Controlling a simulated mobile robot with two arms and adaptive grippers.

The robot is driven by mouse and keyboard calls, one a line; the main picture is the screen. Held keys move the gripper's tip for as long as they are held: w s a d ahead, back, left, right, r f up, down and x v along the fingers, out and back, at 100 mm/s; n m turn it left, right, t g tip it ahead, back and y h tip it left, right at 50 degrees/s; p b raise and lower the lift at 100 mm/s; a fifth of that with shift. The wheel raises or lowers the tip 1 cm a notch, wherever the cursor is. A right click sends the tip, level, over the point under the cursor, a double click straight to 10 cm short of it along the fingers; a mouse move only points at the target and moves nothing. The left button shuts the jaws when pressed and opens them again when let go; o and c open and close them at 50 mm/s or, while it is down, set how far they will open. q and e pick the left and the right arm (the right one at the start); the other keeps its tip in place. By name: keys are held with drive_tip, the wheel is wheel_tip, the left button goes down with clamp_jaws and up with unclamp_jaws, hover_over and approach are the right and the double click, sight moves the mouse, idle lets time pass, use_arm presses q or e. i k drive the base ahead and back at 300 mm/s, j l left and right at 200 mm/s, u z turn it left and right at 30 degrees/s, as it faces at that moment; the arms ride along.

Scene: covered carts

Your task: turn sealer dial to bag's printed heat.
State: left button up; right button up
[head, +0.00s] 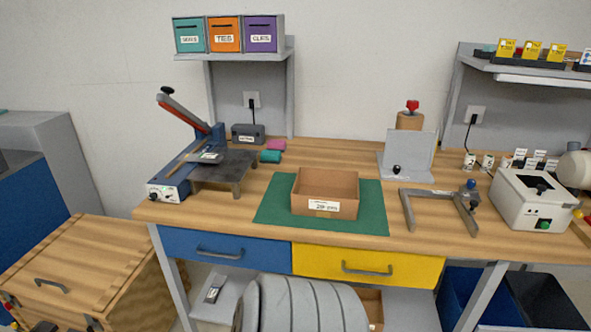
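The blue impulse sealer (178,180) stands at the left end of the wooden bench. Its dark lever arm with a red section (180,110) is raised. A pale panel (166,193) on its front end carries small dark knobs; the dial's setting is too small to read. A small dark item with a pale label (207,157) lies by the sealer's jaw, above the metal stand (226,172). I cannot tell whether it is the bag, and no printed heat is legible. Neither of my grippers is in view.
An open cardboard box (326,179) sits on a green mat (272,204) mid-bench. A metal square frame (410,208) and a white machine (517,208) stand at right. A wooden crate (95,250) is on the floor left of the bench. Bare wood shows between mat and frame.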

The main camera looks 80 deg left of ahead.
sight(153, 197)
drive_tip(key=u, duration=3.65)
